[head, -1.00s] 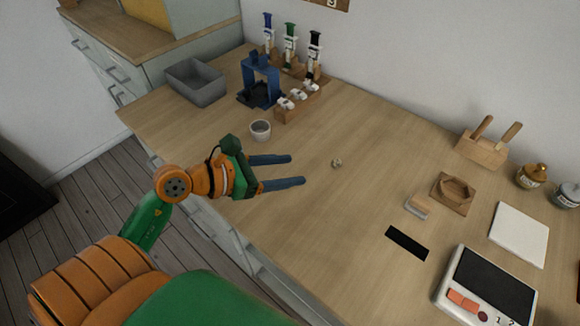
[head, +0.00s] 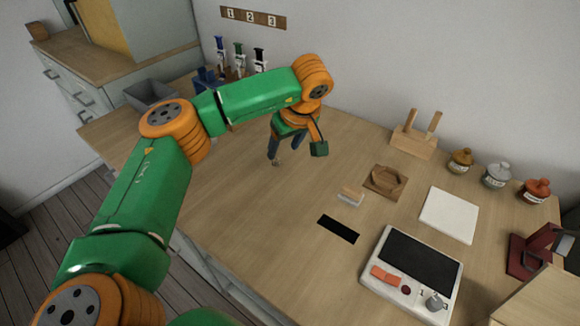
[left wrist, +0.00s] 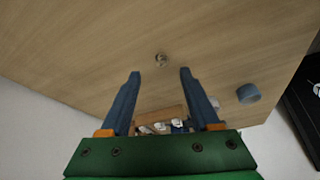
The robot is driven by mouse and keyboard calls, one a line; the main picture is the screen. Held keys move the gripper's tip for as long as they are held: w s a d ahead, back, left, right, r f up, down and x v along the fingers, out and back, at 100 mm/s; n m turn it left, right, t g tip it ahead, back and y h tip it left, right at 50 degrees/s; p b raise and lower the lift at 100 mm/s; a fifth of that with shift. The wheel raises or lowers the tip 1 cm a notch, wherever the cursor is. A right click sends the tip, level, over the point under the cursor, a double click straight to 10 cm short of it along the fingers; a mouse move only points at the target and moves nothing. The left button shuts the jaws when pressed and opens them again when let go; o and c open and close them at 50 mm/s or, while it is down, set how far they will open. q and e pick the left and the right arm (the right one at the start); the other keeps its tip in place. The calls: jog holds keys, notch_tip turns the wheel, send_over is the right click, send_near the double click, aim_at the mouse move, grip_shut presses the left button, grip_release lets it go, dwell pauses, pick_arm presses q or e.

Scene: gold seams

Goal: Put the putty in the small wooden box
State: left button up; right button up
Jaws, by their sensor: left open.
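A small pale brownish lump, which seems to be the putty (head: 276,162), lies on the wooden table; it also shows in the left wrist view (left wrist: 161,59). My left gripper (head: 285,155) points down over the table close by it, open and empty. In the left wrist view the lump lies just beyond the gap between the two blue fingertips (left wrist: 160,72), apart from both. A low wooden piece with a many-sided recess (head: 385,181), perhaps the small wooden box, sits to the right. My right gripper is in neither view.
A small wood-and-grey block (head: 350,196), a black strip (head: 338,229), a white square tile (head: 449,214) and a scale (head: 412,272) lie to the right. A wooden stand (head: 413,138) and lidded pots (head: 497,174) stand behind. A grey bin (head: 151,94) stands far left.

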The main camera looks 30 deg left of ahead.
aim_at(277, 160)
pick_arm(q)
jog(key=x, duration=0.3)
jog(key=p+x, duration=0.1)
jog(key=x, duration=0.2)
jog(key=shift+a+r, duration=0.1)
jog(key=shift+a, duration=0.35)
jog(key=shift+d, duration=0.1)
grip_shut()
